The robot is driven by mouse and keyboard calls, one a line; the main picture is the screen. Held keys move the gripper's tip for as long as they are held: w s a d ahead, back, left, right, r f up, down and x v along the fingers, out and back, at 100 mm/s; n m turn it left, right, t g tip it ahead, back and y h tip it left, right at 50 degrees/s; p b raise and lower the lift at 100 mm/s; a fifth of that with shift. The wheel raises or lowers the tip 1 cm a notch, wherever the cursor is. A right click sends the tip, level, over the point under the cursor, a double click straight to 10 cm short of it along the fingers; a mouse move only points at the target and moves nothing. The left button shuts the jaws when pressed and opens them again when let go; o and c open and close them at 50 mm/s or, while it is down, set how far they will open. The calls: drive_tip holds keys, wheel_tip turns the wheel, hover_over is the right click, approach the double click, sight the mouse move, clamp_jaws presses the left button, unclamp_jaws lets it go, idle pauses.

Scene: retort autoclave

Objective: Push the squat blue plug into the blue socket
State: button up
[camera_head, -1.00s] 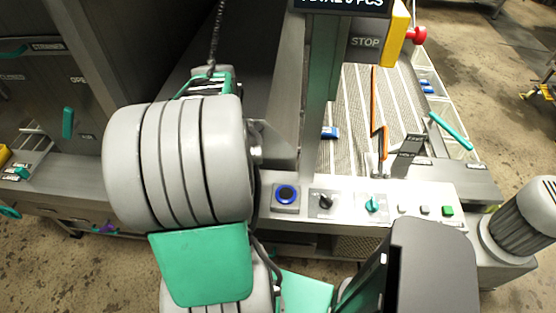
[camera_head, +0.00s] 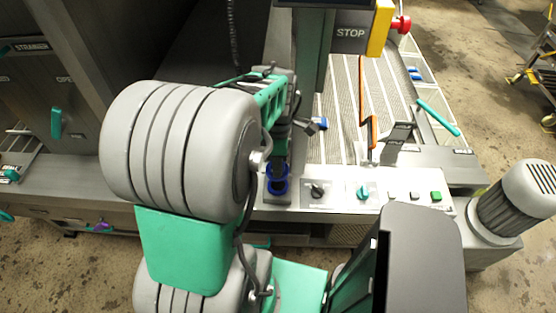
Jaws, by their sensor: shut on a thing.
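The blue socket (camera_head: 277,188) is a round blue ring on the left end of the grey control panel. My gripper (camera_head: 278,165) points down directly over it, its tip overlapping the ring in the head view. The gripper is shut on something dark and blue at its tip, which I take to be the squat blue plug. The plug is mostly hidden and blends with the ring, so I cannot tell whether it is above the socket, touching it or partly inside.
A black knob (camera_head: 317,190), a teal knob (camera_head: 363,192) and a green button (camera_head: 436,196) stand right of the socket. A small blue piece (camera_head: 321,125) lies on the slatted conveyor (camera_head: 340,105). A grey upright stands close behind my gripper.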

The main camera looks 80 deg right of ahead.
drive_tip(key=shift+f+b, duration=1.5)
drive_tip(key=shift+f, duration=0.8)
drive_tip(key=shift+f, duration=0.65)
idle(0.5)
drive_tip(key=o, duration=1.3)
drive_tip(key=shift+o, duration=0.2)
wheel_tip(320, 180, up, 8)
drive_tip(key=shift+f+b, duration=0.1)
drive_tip(key=shift+b, duration=0.45)
drive_tip(key=shift+s, duration=0.1)
